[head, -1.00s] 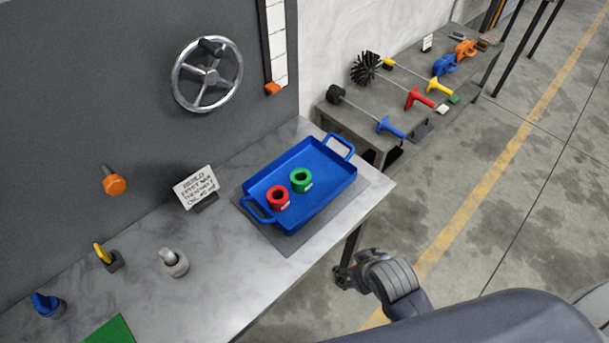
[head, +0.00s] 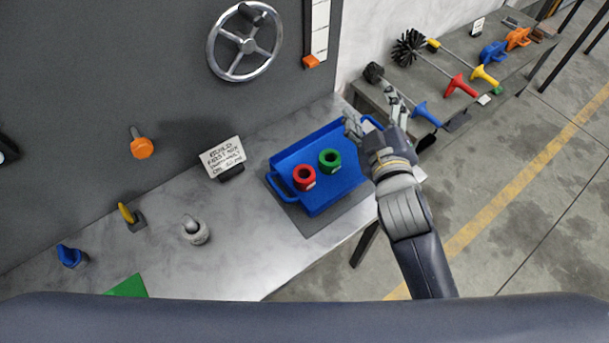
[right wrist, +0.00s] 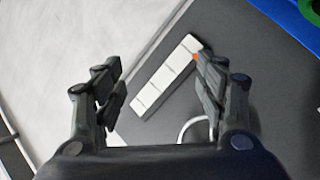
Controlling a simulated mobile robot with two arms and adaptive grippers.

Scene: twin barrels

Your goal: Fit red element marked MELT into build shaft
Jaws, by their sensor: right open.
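The red ring-shaped element (head: 304,178) sits in the blue tray (head: 343,188) on the bench, beside a green ring (head: 330,161). A white label on the red ring is too small to read. A grey upright post (head: 194,231) stands on the bench left of the tray; I cannot tell whether it is the build shaft. My right gripper (head: 371,112) is open and empty, above the tray's far right end and apart from both rings. In the right wrist view its fingers (right wrist: 158,92) are spread, with the tray's corner at top right. My left gripper is out of view.
A yellow piece (head: 127,213) and a blue piece (head: 70,256) stand further left, near a green mat (head: 127,287). A handwheel (head: 245,41) and orange knob (head: 141,148) are on the wall panel. Bare bench lies between post and tray.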

